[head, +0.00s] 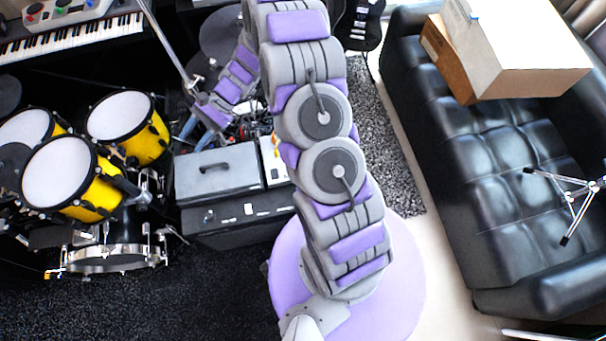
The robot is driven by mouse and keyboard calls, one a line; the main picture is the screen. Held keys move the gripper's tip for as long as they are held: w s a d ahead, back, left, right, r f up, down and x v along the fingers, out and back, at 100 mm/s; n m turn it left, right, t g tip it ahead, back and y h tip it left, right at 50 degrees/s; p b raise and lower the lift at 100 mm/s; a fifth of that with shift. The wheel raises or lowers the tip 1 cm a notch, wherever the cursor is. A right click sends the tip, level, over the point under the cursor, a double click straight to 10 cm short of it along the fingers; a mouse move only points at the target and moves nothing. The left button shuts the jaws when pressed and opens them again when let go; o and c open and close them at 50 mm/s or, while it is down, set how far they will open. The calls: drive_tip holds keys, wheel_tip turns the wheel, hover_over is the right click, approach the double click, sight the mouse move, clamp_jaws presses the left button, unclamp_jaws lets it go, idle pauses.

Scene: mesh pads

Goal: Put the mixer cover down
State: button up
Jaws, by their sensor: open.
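A grey lid-like box with a dark handle, which looks like the mixer cover (218,174), lies flat on a black case left of my arm's main column. A pale device with small coloured parts (273,160), perhaps the mixer, sits against its right side, partly hidden by my arm. My arm rises from the lower middle, bends at the top and comes down on the left. My gripper (208,118) is at that far end, above and behind the grey box and apart from its handle. Its fingers are small and hard to make out; nothing is clearly held.
The black case (238,218) stands on a dark carpet. A yellow drum set (125,118) is at left, a keyboard (75,40) at upper left. A black sofa (480,170) with a cardboard box (515,50) and a metal stand (572,200) fills the right. Carpet at lower left is clear.

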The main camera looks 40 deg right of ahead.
drive_tip(key=s+r+n+g+h, duration=0.2)
drive_tip(key=s+r+n+h, duration=0.4)
drive_tip(key=s+r, duration=0.85)
drive_tip(key=s+d+r+n+t+h, duration=0.1)
drive_tip(key=s+d+r+n+h, duration=0.2)
drive_tip(key=s+d, duration=0.3)
drive_tip(key=s+d+r+n+t+h, duration=0.1)
drive_tip(key=s+d, duration=0.4)
drive_tip(key=s, duration=0.8)
drive_tip(key=shift+s+d+r+n+h, duration=0.35)
drive_tip(key=shift+r+n+h, duration=0.6)
drive_tip(key=shift+h, duration=0.25)
drive_tip(key=shift+w, duration=0.1)
